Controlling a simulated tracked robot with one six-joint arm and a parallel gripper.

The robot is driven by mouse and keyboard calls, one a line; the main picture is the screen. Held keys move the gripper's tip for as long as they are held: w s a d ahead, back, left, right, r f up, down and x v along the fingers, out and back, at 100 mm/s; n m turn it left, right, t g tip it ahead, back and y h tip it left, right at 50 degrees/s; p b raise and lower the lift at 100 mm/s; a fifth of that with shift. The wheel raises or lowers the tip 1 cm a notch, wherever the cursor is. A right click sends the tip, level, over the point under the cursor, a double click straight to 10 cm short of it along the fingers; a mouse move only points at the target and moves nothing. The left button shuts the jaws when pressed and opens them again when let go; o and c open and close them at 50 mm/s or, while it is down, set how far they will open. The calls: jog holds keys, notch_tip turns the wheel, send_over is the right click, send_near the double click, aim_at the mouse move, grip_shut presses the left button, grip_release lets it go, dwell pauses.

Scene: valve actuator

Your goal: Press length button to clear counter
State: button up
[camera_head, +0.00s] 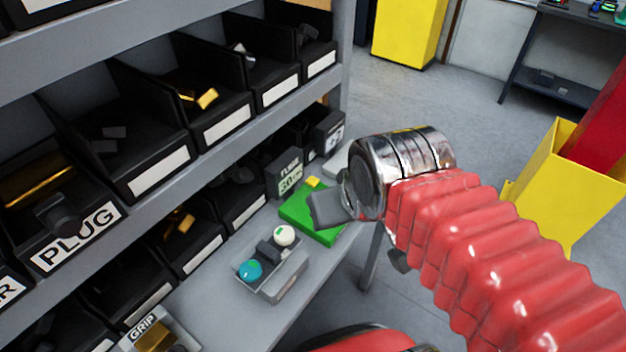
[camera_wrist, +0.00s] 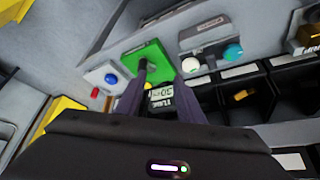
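No button labelled length can be read in either view. A green block (camera_head: 322,231) with a small yellow piece (camera_head: 313,182) lies on the lower shelf. A grey box (camera_head: 272,275) beside it carries a white knob (camera_head: 284,236) and a teal knob (camera_head: 250,270). A dark box (camera_head: 287,173) with a pale, partly readable label stands behind the green block. A blue button (camera_wrist: 111,79) on a pale plate shows in the wrist view. My gripper (camera_wrist: 160,69) has its fingers apart and empty, over the green block. In the head view, its grey end (camera_head: 330,207) hides part of that block.
Black bins fill the grey shelves at left, one marked PLUG (camera_head: 75,237). A yellow bin (camera_head: 562,185) and open floor lie to the right.

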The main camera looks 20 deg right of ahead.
grip_shut()
dwell(1.4)
